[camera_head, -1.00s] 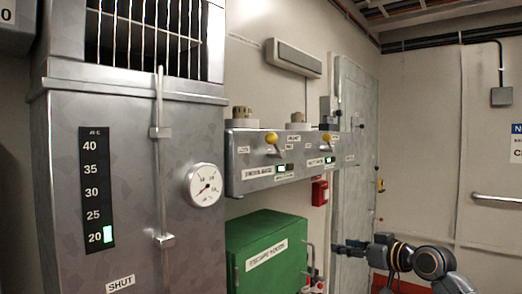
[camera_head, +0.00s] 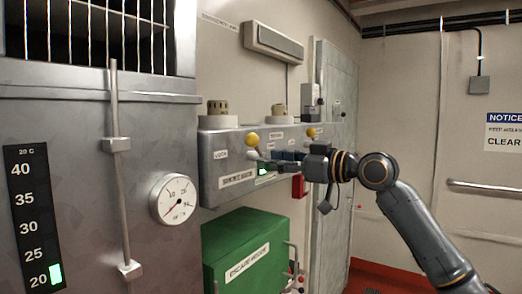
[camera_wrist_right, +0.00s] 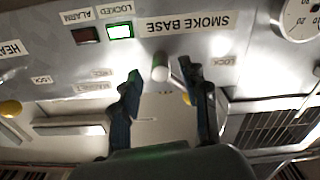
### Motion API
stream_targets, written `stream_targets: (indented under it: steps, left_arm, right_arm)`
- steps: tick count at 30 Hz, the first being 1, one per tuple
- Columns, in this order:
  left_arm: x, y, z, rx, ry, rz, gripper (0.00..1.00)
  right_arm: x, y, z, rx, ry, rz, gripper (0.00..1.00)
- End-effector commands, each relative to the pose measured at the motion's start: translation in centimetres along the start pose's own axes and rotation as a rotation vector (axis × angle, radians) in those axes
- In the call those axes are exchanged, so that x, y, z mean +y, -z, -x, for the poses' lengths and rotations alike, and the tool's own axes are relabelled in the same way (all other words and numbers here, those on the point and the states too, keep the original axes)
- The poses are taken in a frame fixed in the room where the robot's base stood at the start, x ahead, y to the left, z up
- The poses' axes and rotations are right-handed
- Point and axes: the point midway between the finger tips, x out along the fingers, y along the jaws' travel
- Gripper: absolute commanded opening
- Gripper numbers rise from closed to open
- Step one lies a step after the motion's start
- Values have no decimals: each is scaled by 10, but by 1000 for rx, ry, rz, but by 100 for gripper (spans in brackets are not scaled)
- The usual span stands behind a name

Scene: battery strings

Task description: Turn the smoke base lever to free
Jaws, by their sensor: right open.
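The smoke base lever has a yellow knob (camera_head: 252,139) and sits on the grey wall panel (camera_head: 212,160), above the SMOKE BASE label (camera_head: 237,179). In the right wrist view, a pale round lever part (camera_wrist_right: 160,67) shows between the fingertips, with a yellowish piece (camera_wrist_right: 186,98) near one finger. My right gripper (camera_head: 272,160) is open in front of the panel, its fingers on either side of the lever; contact is unclear. The LOCKED light (camera_wrist_right: 120,31) is lit green; the ALARM light (camera_wrist_right: 86,35) is dark red. My left gripper is out of view.
A second yellow-knobbed lever (camera_head: 311,132) is farther along the panel. A green escape-hoods box (camera_head: 228,250) is below it. A metal cabinet with a dial gauge (camera_head: 174,199) and vertical rod (camera_head: 122,200) stands at left. A red box (camera_head: 299,186) hangs below the panel.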

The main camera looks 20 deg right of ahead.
Motion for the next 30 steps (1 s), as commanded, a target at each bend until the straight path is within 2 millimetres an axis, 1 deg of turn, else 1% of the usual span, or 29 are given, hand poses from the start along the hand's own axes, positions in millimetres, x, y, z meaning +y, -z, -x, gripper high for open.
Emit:
stream_targets:
  steps: [1,3,7,12,18,19,20,21,23,24,25,26,30]
  left_arm:
    - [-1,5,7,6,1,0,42]
    - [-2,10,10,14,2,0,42]
    - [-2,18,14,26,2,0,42]
    - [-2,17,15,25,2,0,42]
    - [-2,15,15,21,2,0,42]
    - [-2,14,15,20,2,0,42]
    - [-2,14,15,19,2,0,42]
    - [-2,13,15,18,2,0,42]
    - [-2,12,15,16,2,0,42]
    - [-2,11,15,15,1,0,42]
    - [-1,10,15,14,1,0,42]
    - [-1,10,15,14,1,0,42]
    - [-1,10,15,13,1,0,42]
  right_arm:
    - [0,4,-9,0,3,-2,45]
    - [0,4,-19,1,1,-1,45]
    - [0,2,-32,0,0,0,45]
    - [0,0,-39,1,-1,0,45]
    - [0,0,-39,1,-1,0,45]
    - [0,0,-39,1,-1,0,43]
    - [0,0,-38,1,-1,0,37]
    - [0,0,-38,1,-1,0,29]
    - [0,0,-38,1,-1,0,16]
    - [0,0,-38,1,-1,0,8]
    - [0,0,-38,1,-1,0,2]
    - [0,0,-38,1,-1,0,0]
    - [0,0,-38,1,0,0,0]
